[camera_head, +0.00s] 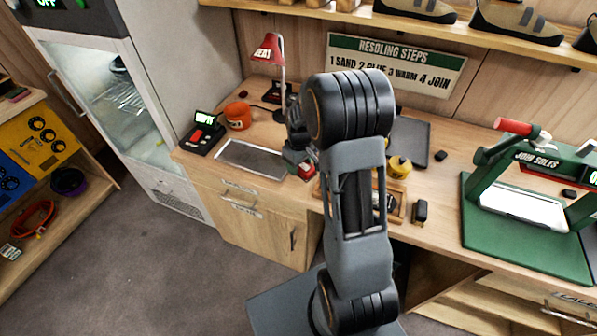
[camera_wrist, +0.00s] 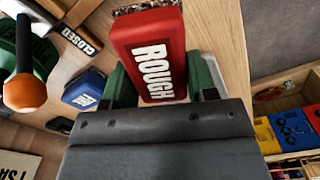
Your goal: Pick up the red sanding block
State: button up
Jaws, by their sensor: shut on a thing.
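The red sanding block (camera_wrist: 152,55), with ROUGH in white on its face and a rough, speckled edge, sits between the green fingers of my gripper (camera_wrist: 163,86) in the wrist view. The fingers are shut on its two sides. In the head view, a small part of the red block (camera_head: 308,172) shows beside my gripper (camera_head: 298,162), near the front edge of the workbench (camera_head: 450,190). My arm hides much of the area around it. I cannot tell whether the block touches the bench.
A metal tray (camera_head: 250,158), an orange pot (camera_head: 238,115) and a red lamp (camera_head: 268,48) are to the left. A wooden tray (camera_head: 402,208), a yellow bottle (camera_head: 399,167) and a green press (camera_head: 525,240) are to the right. A blue block (camera_wrist: 84,88) lies left of my gripper in the wrist view.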

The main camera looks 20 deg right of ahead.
aim_at(303, 173)
jog(key=s+r, duration=0.3)
jog(key=s+r+b, duration=0.1)
jog(key=r, duration=0.1)
jog(key=shift+s+a, duration=0.25)
jog(key=shift+a, duration=0.15)
jog(key=s+a+r, duration=0.1)
jog(key=s+r, duration=0.1)
jog(key=s, duration=0.2)
jog(key=s+r+b, duration=0.1)
jog(key=s+r, duration=0.1)
jog(key=s, duration=0.3)
jog(key=shift+a+r, duration=0.25)
jog(key=shift+a, duration=0.15)
jog(key=o, duration=0.3)
jog(key=shift+c, duration=0.7)
jog(key=shift+a, duration=0.1)
